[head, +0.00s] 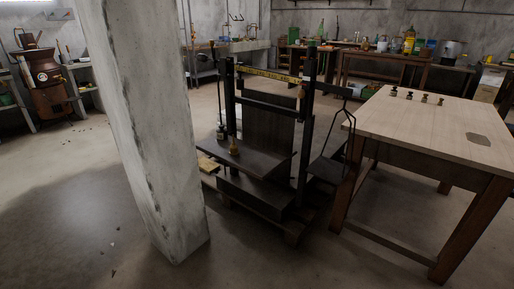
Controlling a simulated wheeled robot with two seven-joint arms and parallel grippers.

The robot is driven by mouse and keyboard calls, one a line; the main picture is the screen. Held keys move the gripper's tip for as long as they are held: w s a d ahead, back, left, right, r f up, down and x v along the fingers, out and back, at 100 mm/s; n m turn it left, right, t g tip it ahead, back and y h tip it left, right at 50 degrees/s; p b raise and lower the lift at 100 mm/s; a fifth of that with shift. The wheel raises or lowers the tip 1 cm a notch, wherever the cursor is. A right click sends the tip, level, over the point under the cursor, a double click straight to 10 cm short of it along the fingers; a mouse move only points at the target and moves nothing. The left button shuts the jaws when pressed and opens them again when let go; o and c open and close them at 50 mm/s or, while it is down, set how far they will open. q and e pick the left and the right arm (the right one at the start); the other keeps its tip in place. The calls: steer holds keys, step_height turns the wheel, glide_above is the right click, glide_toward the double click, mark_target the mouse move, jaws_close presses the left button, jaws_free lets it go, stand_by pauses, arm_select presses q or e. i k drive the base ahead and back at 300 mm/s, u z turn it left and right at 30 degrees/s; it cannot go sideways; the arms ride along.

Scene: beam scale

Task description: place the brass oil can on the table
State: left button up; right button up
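A small brass-coloured object that looks like the oil can (234,147) stands on the dark platform (262,162) of the beam scale in the head view. It is small in the picture, so its details are hard to tell. The table (430,128) with a pale wooden top stands to the right of the scale. Neither of my grippers shows in this view.
A concrete pillar (142,120) stands close in front, left of the scale. The scale's hanging pan (328,168) is between its frame and the table. Several small dark weights (409,96) stand at the table's back; most of its top is clear.

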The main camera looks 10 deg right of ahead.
mark_target(432, 115)
steer(key=z, duration=1.1)
